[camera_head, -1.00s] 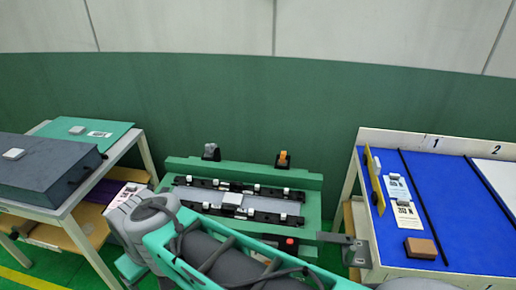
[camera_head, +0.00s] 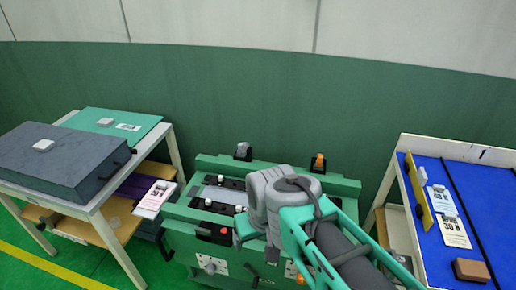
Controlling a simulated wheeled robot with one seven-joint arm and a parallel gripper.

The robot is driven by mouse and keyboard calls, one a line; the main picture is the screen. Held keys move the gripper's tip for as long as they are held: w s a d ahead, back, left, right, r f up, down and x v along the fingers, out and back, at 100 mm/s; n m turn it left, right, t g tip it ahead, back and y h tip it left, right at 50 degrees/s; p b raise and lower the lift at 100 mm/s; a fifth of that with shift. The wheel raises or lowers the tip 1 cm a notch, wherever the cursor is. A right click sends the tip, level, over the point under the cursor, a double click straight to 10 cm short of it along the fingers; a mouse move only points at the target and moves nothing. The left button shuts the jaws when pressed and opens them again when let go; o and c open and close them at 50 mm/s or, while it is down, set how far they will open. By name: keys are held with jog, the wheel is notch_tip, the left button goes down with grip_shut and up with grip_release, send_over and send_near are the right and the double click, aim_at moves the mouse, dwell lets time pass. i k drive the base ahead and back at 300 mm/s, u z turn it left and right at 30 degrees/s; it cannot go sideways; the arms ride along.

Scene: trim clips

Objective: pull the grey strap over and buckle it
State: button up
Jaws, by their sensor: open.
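A green fixture (camera_head: 345,186) stands in the middle against the green wall. A light grey strip (camera_head: 216,194) lies on it between black rails with white blocks; my arm covers its right part. A grey-topped piece on a black mount (camera_head: 242,151) and an orange-topped one (camera_head: 318,161) stand on its back edge. I cannot make out which part is the grey strap, and no buckle is clear. My grey and teal arm crosses in front of the fixture's right half. My gripper's fingers are hidden behind or below the wrist.
A left table (camera_head: 92,212) carries a dark grey case (camera_head: 60,165) and a teal board (camera_head: 105,120). White cards stick out from its lower shelf (camera_head: 155,198). A right blue-topped table (camera_head: 480,200) holds cards and a brown block (camera_head: 471,270). Green floor shows between left table and fixture.

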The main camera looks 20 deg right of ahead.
aim_at(241, 153)
jog(key=z, duration=0.1)
jog(key=i, duration=0.35)
jog(key=z, duration=0.15)
jog(key=k, duration=1.3)
jog(key=u, duration=0.85)
jog(key=i, duration=1.45)
jog(key=z, duration=0.9)
jog(key=i, duration=0.45)
jog(key=z, duration=0.5)
